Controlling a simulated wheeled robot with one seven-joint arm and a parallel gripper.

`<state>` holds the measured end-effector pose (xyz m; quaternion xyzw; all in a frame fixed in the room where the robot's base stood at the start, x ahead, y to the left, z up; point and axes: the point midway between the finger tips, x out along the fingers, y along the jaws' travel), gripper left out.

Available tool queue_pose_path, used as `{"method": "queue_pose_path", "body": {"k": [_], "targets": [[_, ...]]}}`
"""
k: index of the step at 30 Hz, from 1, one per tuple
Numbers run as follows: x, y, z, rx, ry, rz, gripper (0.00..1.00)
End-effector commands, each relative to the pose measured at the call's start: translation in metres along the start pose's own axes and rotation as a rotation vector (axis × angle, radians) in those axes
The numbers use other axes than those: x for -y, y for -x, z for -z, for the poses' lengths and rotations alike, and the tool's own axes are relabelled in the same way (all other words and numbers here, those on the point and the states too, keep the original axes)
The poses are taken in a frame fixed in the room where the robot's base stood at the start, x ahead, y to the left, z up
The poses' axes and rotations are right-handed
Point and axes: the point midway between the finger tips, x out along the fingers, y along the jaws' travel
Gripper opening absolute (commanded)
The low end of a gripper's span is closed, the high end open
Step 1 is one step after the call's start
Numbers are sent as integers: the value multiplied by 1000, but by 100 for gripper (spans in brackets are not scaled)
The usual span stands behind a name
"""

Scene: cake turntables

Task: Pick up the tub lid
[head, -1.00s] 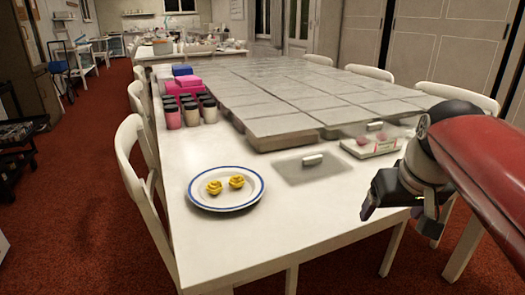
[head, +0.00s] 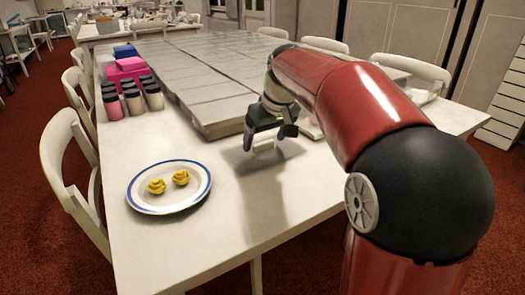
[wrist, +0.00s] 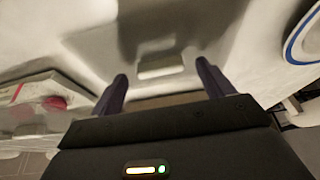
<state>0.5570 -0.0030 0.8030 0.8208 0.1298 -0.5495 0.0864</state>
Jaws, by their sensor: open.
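The tub lid (head: 263,146) is a flat, see-through sheet with a pale bar handle. It lies on the white table, between the plate and the tub. My gripper (head: 268,134) is open, just above the lid, with its fingers pointing down around the handle. In the wrist view the handle (wrist: 160,69) shows between the two spread fingertips (wrist: 161,76), with no clear contact. My arm and its shadow cover part of the lid in the head view.
A blue-rimmed plate (head: 168,204) with two yellow flower shapes stands left of the lid. The tub with pink contents (wrist: 40,103) is close on the other side, mostly hidden by my arm in the head view. Grey slabs (head: 215,118) lie behind. Several jars (head: 132,101) stand at the left.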

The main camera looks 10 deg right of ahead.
Motion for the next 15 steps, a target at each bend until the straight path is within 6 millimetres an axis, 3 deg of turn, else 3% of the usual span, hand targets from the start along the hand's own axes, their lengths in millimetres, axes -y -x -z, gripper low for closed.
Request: {"method": "queue_pose_path", "body": {"k": [4, 11, 15], "targets": [[0, -11, 0, -1, 1, -1, 80], [0, -12, 0, -1, 1, -1, 79], [0, -12, 0, -1, 1, -1, 60]]}}
